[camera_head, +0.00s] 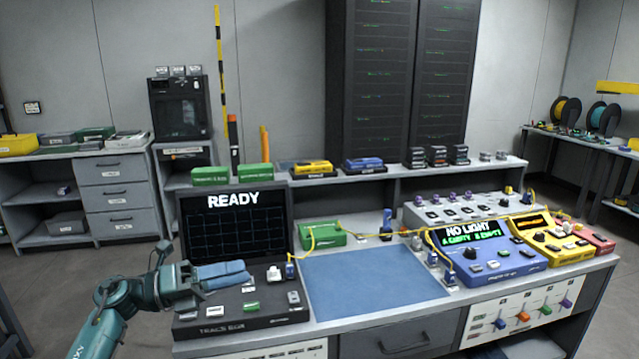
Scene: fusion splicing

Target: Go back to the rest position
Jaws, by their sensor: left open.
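My left gripper (246,273) reaches in from the lower left and is open. My right gripper is out of view.
A blue mat (372,278) lies bare on the bench. Right of it stand a blue meter (490,262) reading "NO LIGHT", a yellow device (545,238) and a red one (592,238). A yellow cable runs from the trace box past a green box (322,236) toward the meters.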

